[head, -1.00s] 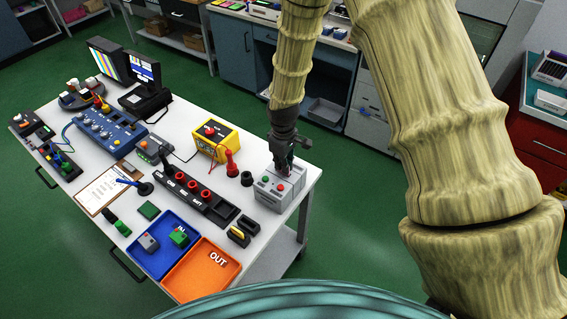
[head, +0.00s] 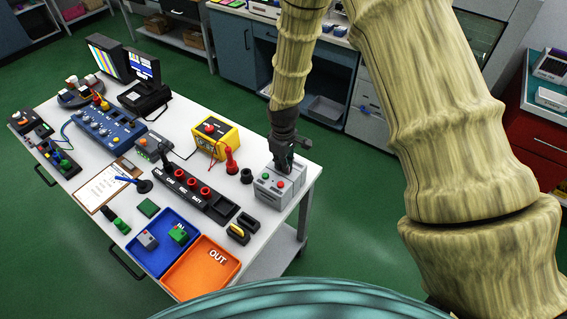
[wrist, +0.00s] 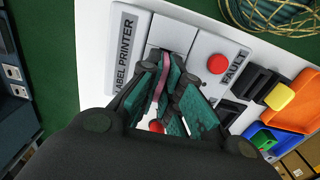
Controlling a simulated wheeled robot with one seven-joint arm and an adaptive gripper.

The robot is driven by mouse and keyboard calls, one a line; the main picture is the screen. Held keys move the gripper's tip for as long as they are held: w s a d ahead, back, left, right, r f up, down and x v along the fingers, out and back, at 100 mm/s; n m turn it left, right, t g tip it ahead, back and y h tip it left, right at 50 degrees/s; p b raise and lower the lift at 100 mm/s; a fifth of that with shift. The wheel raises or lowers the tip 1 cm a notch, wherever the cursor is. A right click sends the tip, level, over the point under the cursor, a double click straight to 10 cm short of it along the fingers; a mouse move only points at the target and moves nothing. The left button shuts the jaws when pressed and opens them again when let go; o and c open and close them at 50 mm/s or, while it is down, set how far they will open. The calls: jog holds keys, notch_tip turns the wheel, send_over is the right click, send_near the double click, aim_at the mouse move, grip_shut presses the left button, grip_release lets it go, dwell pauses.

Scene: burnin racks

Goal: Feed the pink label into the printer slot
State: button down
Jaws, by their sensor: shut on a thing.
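The label printer (head: 272,190) is a light grey box with a red and a green button at the right end of the white table. In the wrist view the printer (wrist: 205,52) shows the words LABEL PRINTER and a grey top face. The pink label (wrist: 161,86) is a thin strip between the fingers of my gripper (wrist: 166,84), which are shut on it. My gripper (head: 282,165) points down over the printer's top. The label's far end is close to the printer's face. The fingers hide the slot, so I cannot tell whether the label is in it.
A row of sockets with red rings (head: 192,187) stands left of the printer. A yellow box (head: 215,138) and a red probe (head: 231,160) are behind it. A blue tray (head: 158,262) and an orange OUT tray (head: 190,277) lie at the front edge. A red FAULT button (wrist: 218,64) is beside the gripper.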

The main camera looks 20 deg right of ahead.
jog(key=shift+f, duration=0.15)
jog(key=c, duration=1.5)
grip_release()
jog(key=shift+r, duration=0.5)
notch_tip(320, 180, up, 11)
jog(key=shift+s+a, duration=0.1)
